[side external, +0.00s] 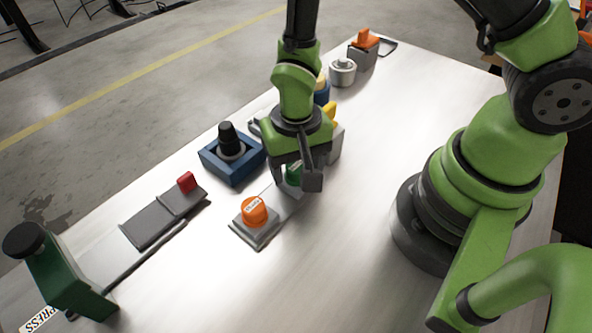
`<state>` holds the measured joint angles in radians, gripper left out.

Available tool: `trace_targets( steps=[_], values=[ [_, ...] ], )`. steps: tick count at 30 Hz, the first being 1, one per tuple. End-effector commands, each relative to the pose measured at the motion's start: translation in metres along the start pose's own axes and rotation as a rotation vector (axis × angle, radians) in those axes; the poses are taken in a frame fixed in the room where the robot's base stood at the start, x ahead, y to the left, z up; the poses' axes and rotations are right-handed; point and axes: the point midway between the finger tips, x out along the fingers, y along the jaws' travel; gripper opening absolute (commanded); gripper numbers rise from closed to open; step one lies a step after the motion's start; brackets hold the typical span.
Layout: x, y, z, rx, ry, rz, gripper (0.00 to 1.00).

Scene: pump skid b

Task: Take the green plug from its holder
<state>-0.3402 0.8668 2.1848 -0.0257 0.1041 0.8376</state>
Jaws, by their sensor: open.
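The green plug (294,172) shows in the side external view between the fingers of my gripper (293,180), low over the table. My gripper points down and its fingers stand apart on either side of the plug. The fingers hide part of the plug and most of its holder. I cannot tell whether a finger touches the plug.
An orange knob on a grey base (254,212) stands just in front. A blue box with a black knob (231,155) is to the left. A yellow part (329,112) is close behind my gripper. The table's right front is clear.

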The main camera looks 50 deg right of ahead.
Motion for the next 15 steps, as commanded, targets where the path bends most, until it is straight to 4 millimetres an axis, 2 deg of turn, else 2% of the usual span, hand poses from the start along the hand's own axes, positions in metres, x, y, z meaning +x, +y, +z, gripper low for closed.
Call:
trace_targets(
  steps=[4,11,15],
  values=[
    [-0.0001,-0.0001,-0.0001,0.0,0.0,0.0,0.62],
    [-0.0003,-0.0001,-0.0001,0.0,0.0,0.0,0.09],
    [-0.0005,-0.0001,-0.0001,0.0,0.0,0.0,0.08]
  ],
)
